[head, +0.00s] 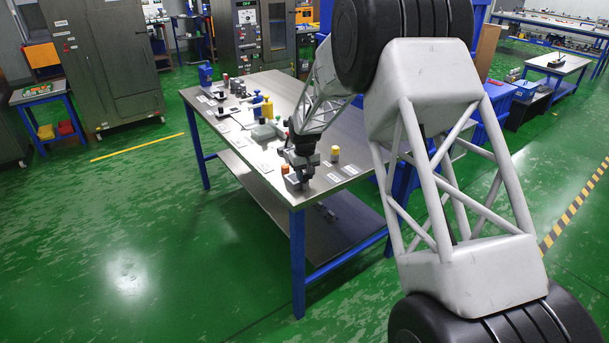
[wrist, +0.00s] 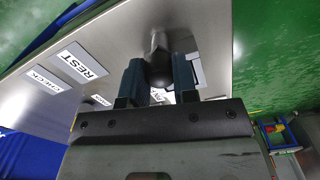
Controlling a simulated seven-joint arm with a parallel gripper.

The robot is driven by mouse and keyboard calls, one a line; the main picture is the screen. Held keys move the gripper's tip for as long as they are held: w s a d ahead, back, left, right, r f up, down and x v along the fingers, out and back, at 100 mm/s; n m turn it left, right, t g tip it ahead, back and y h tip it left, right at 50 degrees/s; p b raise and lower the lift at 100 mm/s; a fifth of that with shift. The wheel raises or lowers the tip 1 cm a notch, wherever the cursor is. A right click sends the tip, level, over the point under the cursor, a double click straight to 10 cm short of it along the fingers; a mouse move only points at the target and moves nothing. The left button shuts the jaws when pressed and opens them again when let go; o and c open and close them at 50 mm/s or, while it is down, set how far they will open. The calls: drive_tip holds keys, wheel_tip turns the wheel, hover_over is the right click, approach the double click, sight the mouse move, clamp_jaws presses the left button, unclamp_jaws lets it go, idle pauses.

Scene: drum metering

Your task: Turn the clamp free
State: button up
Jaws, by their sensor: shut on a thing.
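My gripper (head: 299,176) is low over the near end of the steel-topped table (head: 262,107). In the wrist view its two dark fingers (wrist: 158,78) stand on either side of a dark, rounded, knob-like part (wrist: 159,62) and are shut on it. I cannot tell from its shape whether this part belongs to the clamp. A grey block (head: 292,183) shows beside the fingers in the head view. The base of the held part is mostly hidden by the fingers and the gripper body.
An orange-topped piece (head: 285,169) stands just left of my gripper, and a yellow-topped cylinder (head: 335,154) stands to its right. Printed labels, one reading REST (wrist: 82,65), lie on the tabletop. Blue and yellow items (head: 262,106) stand farther back. The table edge is close by.

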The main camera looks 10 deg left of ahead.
sight(305, 174)
drive_tip(key=m, duration=0.6)
drive_tip(key=shift+r, duration=0.1)
drive_tip(key=shift+m, duration=0.3)
drive_tip(key=o, duration=0.9)
drive_tip(key=shift+r, duration=0.1)
drive_tip(key=shift+r, duration=3.75)
drive_tip(key=shift+r, duration=0.1)
